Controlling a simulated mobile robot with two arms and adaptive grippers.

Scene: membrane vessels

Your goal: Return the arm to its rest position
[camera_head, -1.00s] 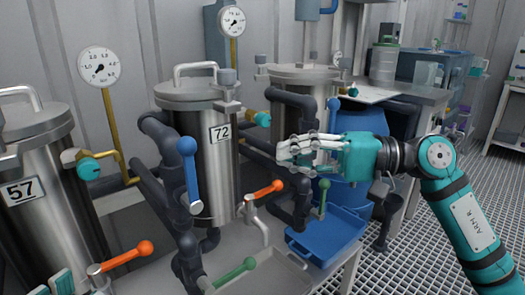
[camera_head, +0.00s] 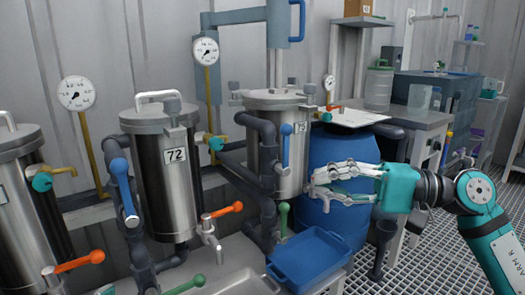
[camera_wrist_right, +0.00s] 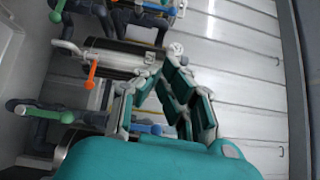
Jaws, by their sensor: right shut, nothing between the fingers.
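My right gripper (camera_head: 322,187) is shut and empty. Its arm comes in from the right edge of the head view, and the fingers point left. They are held in the air in front of the blue drum (camera_head: 338,148) and above the blue tray (camera_head: 335,246). In the head view the fingertips lie just right of the rear steel vessel; I cannot tell the gap between them. The right wrist view also shows the right fingers (camera_wrist_right: 172,90), with vessels and coloured handles beyond. My left gripper is in neither view.
Steel vessel 72 (camera_head: 168,200) stands at the left, with the rear vessel (camera_head: 266,150) beyond it. Blue, orange and green valve handles stick out in front. A workbench (camera_head: 420,122) stands behind the right arm. Open grating floor (camera_head: 425,260) lies at the lower right.

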